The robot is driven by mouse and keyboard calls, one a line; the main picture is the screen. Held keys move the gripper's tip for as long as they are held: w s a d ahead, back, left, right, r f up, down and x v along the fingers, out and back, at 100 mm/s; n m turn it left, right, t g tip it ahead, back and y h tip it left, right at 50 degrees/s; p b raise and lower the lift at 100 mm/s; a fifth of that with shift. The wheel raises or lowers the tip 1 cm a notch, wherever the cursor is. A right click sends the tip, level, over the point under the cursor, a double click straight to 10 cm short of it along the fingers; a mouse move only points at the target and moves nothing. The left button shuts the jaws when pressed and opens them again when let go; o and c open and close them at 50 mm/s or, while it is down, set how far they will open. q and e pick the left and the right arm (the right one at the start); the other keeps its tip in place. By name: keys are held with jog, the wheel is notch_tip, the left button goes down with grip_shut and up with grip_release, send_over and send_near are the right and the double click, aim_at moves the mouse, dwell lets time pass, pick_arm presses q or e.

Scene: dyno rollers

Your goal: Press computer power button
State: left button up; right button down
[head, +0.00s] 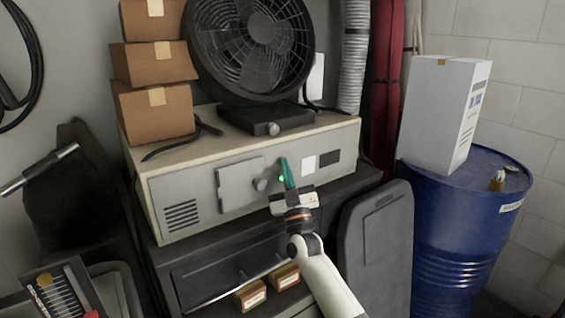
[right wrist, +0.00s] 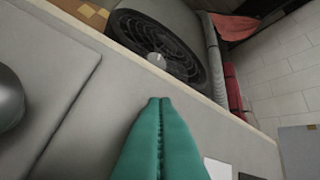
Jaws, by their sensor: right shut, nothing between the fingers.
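The computer (head: 183,186) is a beige box with a vented grey front panel, a round knob (head: 262,184), and white and dark patches at its right end. My right gripper (head: 285,160) has teal fingers pressed together and empty, in front of the panel. In the right wrist view the shut fingertips (right wrist: 160,101) point at the bare grey panel (right wrist: 110,110); I cannot tell whether they touch it. The fingers may hide part of the button area. My left gripper is out of view.
A black fan (head: 250,50) stands on the computer, with stacked cardboard boxes (head: 152,62) at left. A dark cabinet (head: 215,268) is below. A blue drum (head: 450,230) carrying a white carton (head: 435,115) stands at right. A grey case (head: 375,250) leans beside the cabinet.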

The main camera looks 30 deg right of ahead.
jog(key=shift+s, duration=0.1)
jog(key=shift+s+p, duration=0.35)
jog(key=shift+s, duration=0.05)
jog(key=s+p, duration=0.3)
jog(key=s, duration=0.3)
jog(key=shift+d+p, duration=0.25)
jog(key=shift+p, duration=0.05)
dwell(0.4)
